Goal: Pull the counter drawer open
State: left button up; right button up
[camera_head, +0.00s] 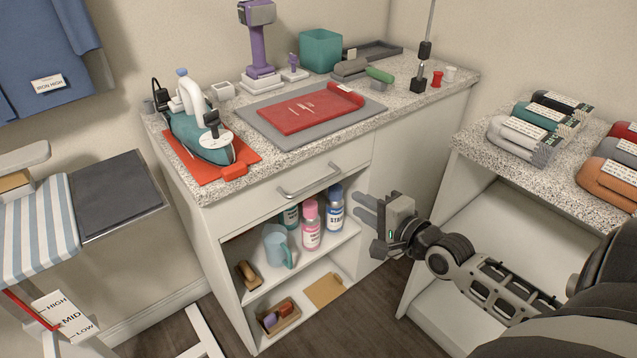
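The counter drawer (250,208) is a white front just under the speckled countertop, and it looks flush with the cabinet. Its metal bar handle (310,182) runs across the middle of the front. My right gripper (362,209) is to the right of the handle and a little lower, in front of the cabinet's right side. Its two grey fingers point left, with a gap between them and nothing held. It is apart from the handle. My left gripper is not in view.
Open shelves below the drawer hold bottles (311,225), a light blue jug (278,247) and a brush. A second counter (530,180) with rolled cloths is at right.

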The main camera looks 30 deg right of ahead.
aim_at(320, 184)
jog(key=b+x, duration=0.1)
jog(key=x, duration=1.3)
jog(key=shift+w+a+f+b, duration=0.1)
jog(key=shift+w+a+b, duration=0.1)
jog(key=shift+w+b, duration=0.1)
jog(key=shift+c, duration=0.4)
grip_shut()
